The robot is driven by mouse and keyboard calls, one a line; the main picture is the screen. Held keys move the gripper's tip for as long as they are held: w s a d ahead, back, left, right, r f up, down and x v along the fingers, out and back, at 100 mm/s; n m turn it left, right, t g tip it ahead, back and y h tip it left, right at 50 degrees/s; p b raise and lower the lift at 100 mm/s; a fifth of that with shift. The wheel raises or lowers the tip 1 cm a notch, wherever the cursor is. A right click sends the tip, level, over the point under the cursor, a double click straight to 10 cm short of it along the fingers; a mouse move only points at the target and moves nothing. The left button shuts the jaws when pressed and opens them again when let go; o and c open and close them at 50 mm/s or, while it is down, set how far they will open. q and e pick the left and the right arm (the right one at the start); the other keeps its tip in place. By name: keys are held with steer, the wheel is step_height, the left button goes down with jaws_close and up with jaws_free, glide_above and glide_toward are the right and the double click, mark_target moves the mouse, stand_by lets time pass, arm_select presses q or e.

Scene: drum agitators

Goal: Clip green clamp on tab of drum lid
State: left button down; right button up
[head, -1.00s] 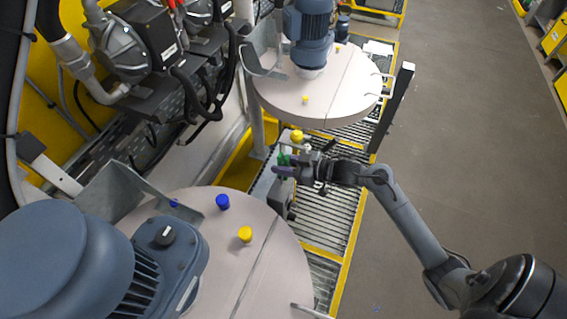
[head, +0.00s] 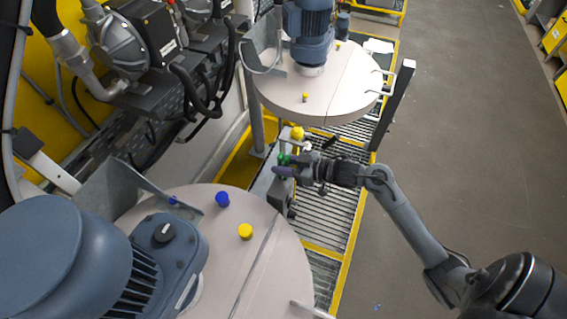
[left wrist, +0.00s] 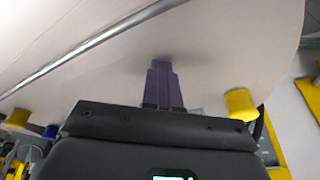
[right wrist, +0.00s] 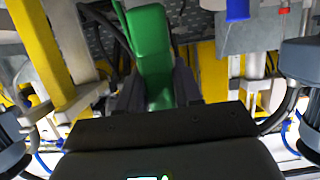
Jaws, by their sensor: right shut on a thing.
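My right gripper (head: 285,165) is shut on the green clamp (head: 282,159), held in the gap between the near drum lid (head: 262,270) and the far drum lid (head: 330,100). In the right wrist view the green clamp (right wrist: 152,55) stands up between the dark fingers. The clamp is apart from both lids in the head view. I cannot pick out the lid's tab with certainty. My left gripper is not seen in the head view; in the left wrist view its purple fingers (left wrist: 163,85) are together and empty, in front of a pale lid (left wrist: 220,60).
The near lid carries a blue knob (head: 222,199), a yellow knob (head: 245,232), a grey bracket (head: 125,195) and a large motor (head: 60,260). A roller conveyor (head: 325,205) runs below my right gripper. Pumps and hoses (head: 135,50) fill the upper left. Open floor (head: 460,160) lies right.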

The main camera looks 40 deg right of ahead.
steer(key=o, duration=1.1)
steer(key=shift+f, duration=0.1)
